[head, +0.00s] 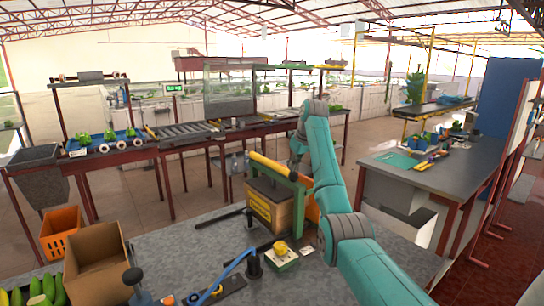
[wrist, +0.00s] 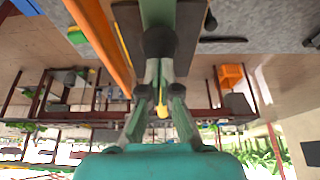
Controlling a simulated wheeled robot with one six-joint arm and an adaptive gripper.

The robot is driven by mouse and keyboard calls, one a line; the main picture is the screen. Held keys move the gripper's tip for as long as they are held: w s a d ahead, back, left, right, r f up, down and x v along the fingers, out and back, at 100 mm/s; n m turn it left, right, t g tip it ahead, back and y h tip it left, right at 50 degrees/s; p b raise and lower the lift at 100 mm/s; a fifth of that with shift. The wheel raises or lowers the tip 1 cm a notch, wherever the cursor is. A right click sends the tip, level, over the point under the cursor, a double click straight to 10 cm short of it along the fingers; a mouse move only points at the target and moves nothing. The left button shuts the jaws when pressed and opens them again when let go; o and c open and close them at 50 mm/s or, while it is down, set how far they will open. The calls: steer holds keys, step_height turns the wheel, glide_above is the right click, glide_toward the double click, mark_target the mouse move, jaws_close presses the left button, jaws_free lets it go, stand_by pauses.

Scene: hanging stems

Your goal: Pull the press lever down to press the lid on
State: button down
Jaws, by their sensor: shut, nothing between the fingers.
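The press (head: 300,200) is a green frame standing over a wooden box (head: 285,214) with a yellow label, on the grey bench. A yellow bar (head: 268,166), which looks like the press lever, slants along the top of the frame. My gripper (head: 296,168) points down at the right end of that bar, close to the green beam. In the wrist view my gripper (wrist: 160,72) is shut and empty, its fingertips close to a dark round part (wrist: 159,42) on the green beam (wrist: 158,12). I cannot tell whether they touch. A lid is not clearly visible.
A blue-handled tool (head: 232,270) and a yellow item on a green base (head: 282,254) lie on the near bench. A cardboard box (head: 95,262) and an orange crate (head: 62,232) are at left. A conveyor (head: 185,133) runs behind; another table (head: 430,170) stands right.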

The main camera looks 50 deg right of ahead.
steer(key=shift+f, duration=0.55)
stand_by(1.0)
steer(key=shift+r, duration=4.15)
